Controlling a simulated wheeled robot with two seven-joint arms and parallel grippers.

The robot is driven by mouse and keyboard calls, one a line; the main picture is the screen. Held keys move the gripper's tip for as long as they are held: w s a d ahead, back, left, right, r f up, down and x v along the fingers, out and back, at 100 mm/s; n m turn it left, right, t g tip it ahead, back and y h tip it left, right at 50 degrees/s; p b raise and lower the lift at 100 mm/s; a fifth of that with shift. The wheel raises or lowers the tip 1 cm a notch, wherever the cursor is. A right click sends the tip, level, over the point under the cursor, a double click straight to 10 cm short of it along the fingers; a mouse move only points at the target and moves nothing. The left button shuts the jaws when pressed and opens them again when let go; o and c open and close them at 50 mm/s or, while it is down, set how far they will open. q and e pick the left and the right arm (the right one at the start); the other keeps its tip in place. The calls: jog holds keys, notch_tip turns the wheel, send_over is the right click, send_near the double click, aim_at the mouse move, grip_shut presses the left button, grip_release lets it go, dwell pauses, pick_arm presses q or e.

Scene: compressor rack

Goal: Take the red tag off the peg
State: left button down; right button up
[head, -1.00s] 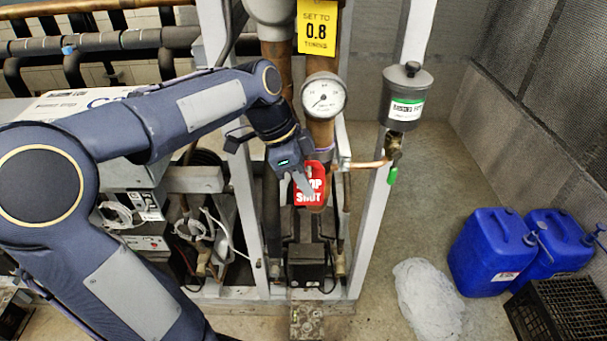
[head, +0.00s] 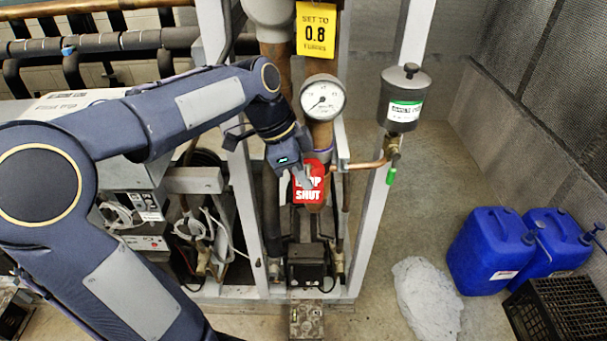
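The red tag (head: 309,195) with white lettering, the lower word reading "SHUT", hangs in front of the copper pipe below the round gauge (head: 323,97). My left gripper (head: 304,180) is at the tag's upper left, its fingers overlapping the tag's top part and hiding some letters. I cannot tell whether the fingers are closed on the tag or only in front of it. The peg is hidden behind the gripper and tag. My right gripper is not in view.
Grey rack uprights (head: 386,200) stand on both sides of the pipe. A grey canister (head: 404,98) is at the right. Blue jerrycans (head: 489,250), a black crate (head: 560,310) and a crumpled cloth (head: 428,298) lie on the floor.

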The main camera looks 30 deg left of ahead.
aim_at(304, 192)
pick_arm(q)
jog(key=shift+s, duration=0.1)
jog(key=shift+s+d+r+b, duration=0.15)
jog(key=shift+s+d, duration=0.25)
jog(key=shift+s, duration=0.2)
jog(key=shift+s+d+f+b, duration=0.1)
jog(key=shift+s+d+b, duration=0.1)
jog(key=shift+s+d, duration=0.3)
jog(key=shift+s+d+r+b, duration=0.15)
jog(key=shift+s+d, duration=0.15)
jog(key=shift+s, duration=0.4)
jog(key=shift+s+d+b, duration=0.15)
jog(key=shift+s+d, duration=0.35)
jog(key=shift+s, duration=0.35)
jog(key=shift+s+d+b, duration=0.2)
jog(key=shift+s+d, duration=0.35)
jog(key=shift+s, duration=0.3)
jog(key=shift+s+d+b, duration=0.15)
jog(key=shift+s+d, duration=0.35)
jog(key=shift+s, duration=0.35)
